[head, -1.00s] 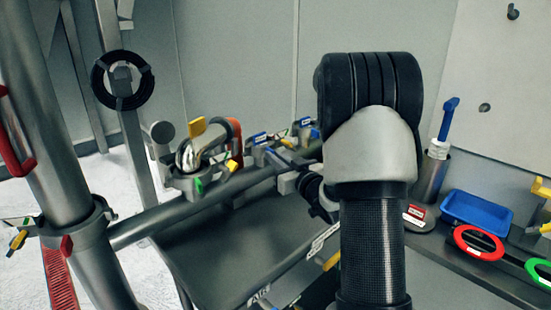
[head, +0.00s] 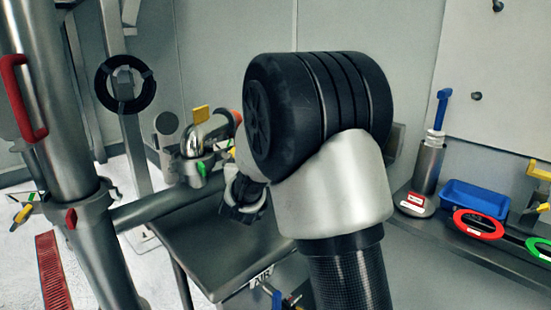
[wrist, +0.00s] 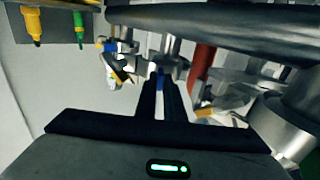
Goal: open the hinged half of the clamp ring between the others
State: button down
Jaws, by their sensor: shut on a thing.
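My gripper (wrist: 160,95) shows in the wrist view with its two dark fingers close together, shut on a small part with a blue strip between them. That part seems to belong to the metal clamp ring (wrist: 172,62) just beyond the fingertips. In the head view my wrist and arm hide the middle and far clamps on the pipe. The near clamp (head: 193,168), with a yellow tab on top and a green tag, stays visible left of my gripper. Another clamp with blue, white and yellow parts (wrist: 118,68) is left of my fingers in the wrist view.
A thick horizontal pipe (head: 160,208) runs from the upright steel post (head: 90,240) towards my arm. A red handle (wrist: 203,68) is close right of my fingers in the wrist view. A bench at right holds a blue tray (head: 474,198) and a red ring (head: 480,223).

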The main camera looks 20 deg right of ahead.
jog(key=shift+a+r+m+g+h+p, duration=0.1)
jog(key=shift+a+m+g+h+p, duration=0.55)
jog(key=shift+a+m+h, duration=0.35)
jog(key=shift+d, duration=0.15)
